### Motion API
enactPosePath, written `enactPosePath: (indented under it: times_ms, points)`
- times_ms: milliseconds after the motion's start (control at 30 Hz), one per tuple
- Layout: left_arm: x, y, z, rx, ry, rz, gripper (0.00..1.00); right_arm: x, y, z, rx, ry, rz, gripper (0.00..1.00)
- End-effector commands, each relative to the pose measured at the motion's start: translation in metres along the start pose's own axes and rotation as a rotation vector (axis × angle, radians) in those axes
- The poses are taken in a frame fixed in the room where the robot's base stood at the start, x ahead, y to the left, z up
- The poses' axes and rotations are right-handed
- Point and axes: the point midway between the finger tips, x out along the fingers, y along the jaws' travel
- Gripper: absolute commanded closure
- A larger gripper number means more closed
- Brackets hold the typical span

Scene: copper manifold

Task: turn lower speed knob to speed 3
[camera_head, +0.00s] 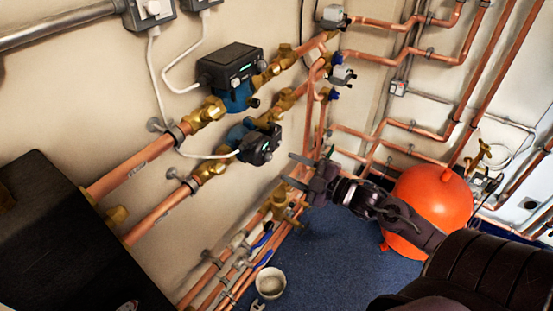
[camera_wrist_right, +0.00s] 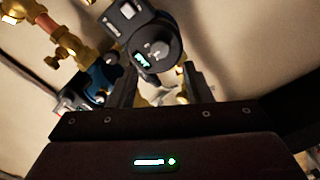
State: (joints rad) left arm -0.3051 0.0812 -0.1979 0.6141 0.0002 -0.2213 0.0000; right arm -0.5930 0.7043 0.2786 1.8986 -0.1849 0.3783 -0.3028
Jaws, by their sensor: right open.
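The lower pump (camera_head: 254,142) is blue with a black head and sits on the lower copper pipe on the wall. Its speed knob faces away from the wall; it shows in the right wrist view as a round dark dial (camera_wrist_right: 158,50) with a small lit display. My right gripper (camera_head: 293,168) is right of and below the pump in the head view, apart from it. In the right wrist view its two fingers (camera_wrist_right: 165,88) stand apart, with the dial beyond and above them. Nothing is between the fingers. My left gripper is not in view.
The upper pump (camera_head: 232,75) is above the lower one. Copper pipes and brass valves line the wall around both. A red-orange tank (camera_head: 432,205) stands at the right, and a white bucket (camera_head: 270,283) is on the blue floor. A black box (camera_head: 70,240) is at lower left.

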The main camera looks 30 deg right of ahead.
Motion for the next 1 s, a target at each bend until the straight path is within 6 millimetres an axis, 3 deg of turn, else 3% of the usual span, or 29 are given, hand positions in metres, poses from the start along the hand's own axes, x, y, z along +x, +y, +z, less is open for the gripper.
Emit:
enactPosePath:
  times_ms: [200, 400, 800, 1000]
  points:
    - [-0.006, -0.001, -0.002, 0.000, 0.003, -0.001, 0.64, 0.033, 0.003, 0.000, -0.002, 0.000, 0.003, 0.55]
    - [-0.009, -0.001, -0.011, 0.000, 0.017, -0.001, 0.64, 0.052, 0.001, 0.001, 0.000, -0.003, 0.002, 0.55]
    - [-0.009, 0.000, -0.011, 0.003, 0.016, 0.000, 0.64, 0.057, 0.000, 0.001, 0.000, -0.004, 0.000, 0.55]
    - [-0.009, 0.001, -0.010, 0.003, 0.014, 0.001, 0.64, 0.057, 0.000, 0.001, 0.000, -0.004, 0.000, 0.81]
